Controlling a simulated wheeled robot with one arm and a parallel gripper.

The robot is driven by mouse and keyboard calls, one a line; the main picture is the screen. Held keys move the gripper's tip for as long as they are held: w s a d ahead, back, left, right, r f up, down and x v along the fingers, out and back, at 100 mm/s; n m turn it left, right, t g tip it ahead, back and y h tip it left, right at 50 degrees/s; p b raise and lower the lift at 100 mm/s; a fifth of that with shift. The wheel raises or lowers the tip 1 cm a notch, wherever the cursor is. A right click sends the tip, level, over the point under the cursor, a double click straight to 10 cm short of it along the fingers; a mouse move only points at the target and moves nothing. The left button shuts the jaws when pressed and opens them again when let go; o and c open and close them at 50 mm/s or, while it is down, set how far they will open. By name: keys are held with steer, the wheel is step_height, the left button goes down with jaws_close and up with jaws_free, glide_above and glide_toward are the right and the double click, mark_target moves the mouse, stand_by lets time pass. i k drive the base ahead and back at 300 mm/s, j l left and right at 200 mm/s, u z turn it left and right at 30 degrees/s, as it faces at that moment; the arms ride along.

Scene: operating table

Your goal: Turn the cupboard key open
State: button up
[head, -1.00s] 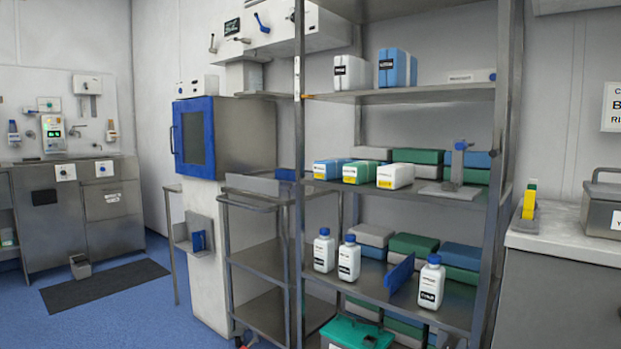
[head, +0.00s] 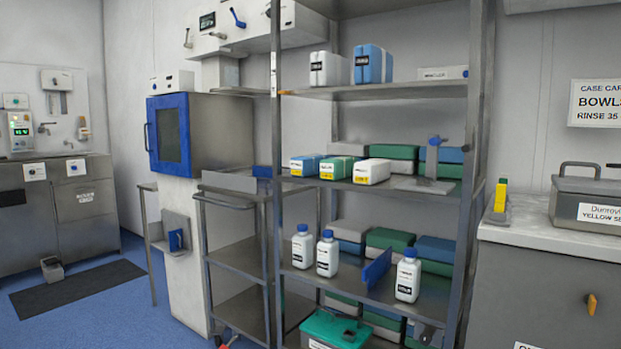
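A grey cupboard (head: 540,290) stands at the right edge of the head view under a white worktop. A small orange piece (head: 591,304) sits on its front and looks like a key or turn handle; it is small, and I cannot tell its exact turn. The cupboard front looks closed. Its lower part and right side are cut off by the picture's edge. My gripper is not in view.
A metal shelf rack (head: 470,150) with bottles and boxes stands in the middle, left of the cupboard. A lidded metal box (head: 590,195) and a yellow-green item (head: 501,195) stand on the worktop (head: 530,232). Blue floor (head: 100,310) is open at left.

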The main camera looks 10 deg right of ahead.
mark_target(590, 300)
steer(key=z, duration=1.3)
